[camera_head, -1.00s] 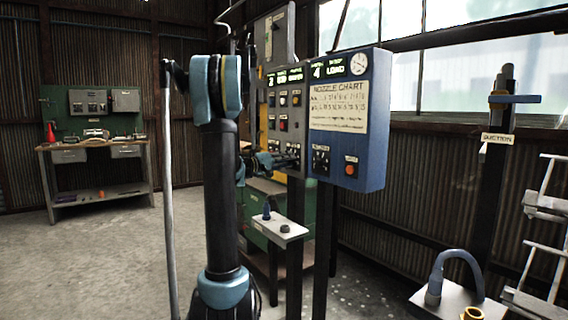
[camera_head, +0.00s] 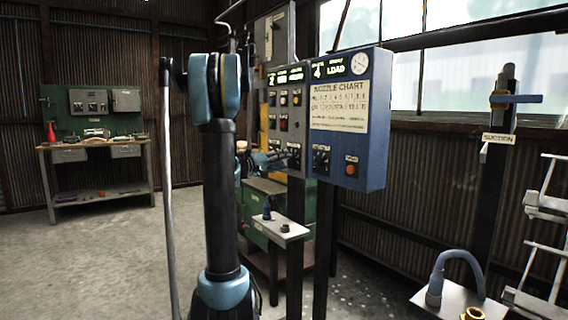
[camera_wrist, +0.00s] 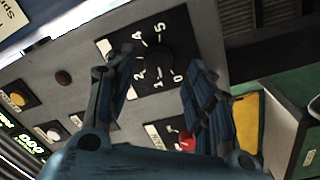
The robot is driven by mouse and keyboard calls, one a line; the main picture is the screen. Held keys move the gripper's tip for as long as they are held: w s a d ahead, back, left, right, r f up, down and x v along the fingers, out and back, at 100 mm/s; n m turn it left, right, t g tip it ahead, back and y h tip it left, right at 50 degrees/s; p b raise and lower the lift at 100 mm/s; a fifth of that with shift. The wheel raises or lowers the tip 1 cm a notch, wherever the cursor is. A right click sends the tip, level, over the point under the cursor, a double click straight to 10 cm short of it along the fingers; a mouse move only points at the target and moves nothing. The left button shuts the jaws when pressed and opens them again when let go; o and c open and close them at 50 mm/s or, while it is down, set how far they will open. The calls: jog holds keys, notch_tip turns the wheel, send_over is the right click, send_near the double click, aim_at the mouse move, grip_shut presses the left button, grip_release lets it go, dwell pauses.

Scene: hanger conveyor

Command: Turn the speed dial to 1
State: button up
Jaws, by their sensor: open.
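The speed dial (camera_wrist: 158,64) is a dark knob on a black plate numbered 0 to 5, on the grey control panel (camera_wrist: 206,35). Its pointer is too dark to read. My gripper (camera_wrist: 162,68) is open in the wrist view, its two blue-black fingers on either side of the dial in the picture. I cannot tell whether they touch it.
A blue panel (camera_head: 374,120) with a nozzle chart adjoins on the right. A red knob (camera_wrist: 187,139) is close to the right finger in the wrist view. A small shelf (camera_head: 282,229) stands below the panel. The floor at left is open.

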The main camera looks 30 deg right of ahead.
jog(key=a, duration=0.9)
jog(key=shift+s+a+f, duration=0.15)
jog(key=shift+a+f, duration=0.05)
jog(key=shift+a, duration=0.1)
jog(key=s+a+n, duration=0.1)
jog(key=a+n, duration=0.2)
jog(key=n, duration=1)
jog(key=a+n, duration=0.2)
jog(key=n, duration=1)
jog(key=w+d, duration=0.1)
jog(key=d, duration=1.6)
jog(key=shift+r+t, duration=0.2)
jog(key=shift+t, duration=0.1)
jog(key=c, duration=1.1)
